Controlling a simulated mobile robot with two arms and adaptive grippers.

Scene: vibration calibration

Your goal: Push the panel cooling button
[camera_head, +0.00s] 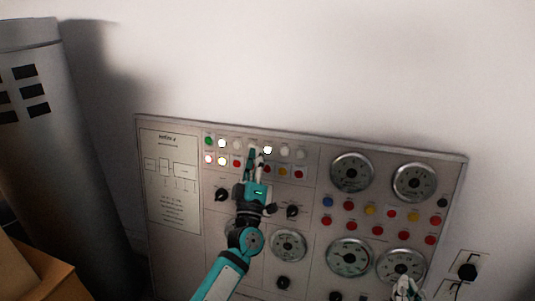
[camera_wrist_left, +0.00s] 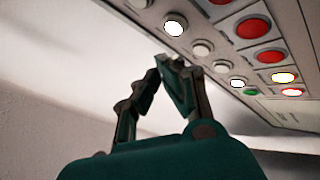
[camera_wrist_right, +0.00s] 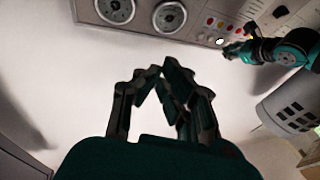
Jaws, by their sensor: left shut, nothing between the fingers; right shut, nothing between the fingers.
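The grey control panel (camera_head: 322,190) stands against the wall. Two rows of small buttons run along its upper left; their labels are too small to read, so I cannot tell which is panel cooling. The top row has a green button (camera_head: 208,141), lit white ones (camera_head: 222,143) (camera_head: 268,150) and unlit white ones (camera_head: 285,152). My left gripper (camera_head: 256,155) is shut and empty, its fingertips at the middle of these rows, near a white button (camera_wrist_left: 202,48) in the left wrist view; contact is unclear. My right gripper (camera_head: 406,284) is shut and empty, low at the panel's right.
Gauges (camera_head: 352,172), black knobs (camera_head: 292,211) and coloured buttons (camera_head: 370,210) cover the rest of the panel. A grey cylinder (camera_head: 40,130) stands at the left, with a wooden box (camera_head: 45,275) below it. The wall above is bare.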

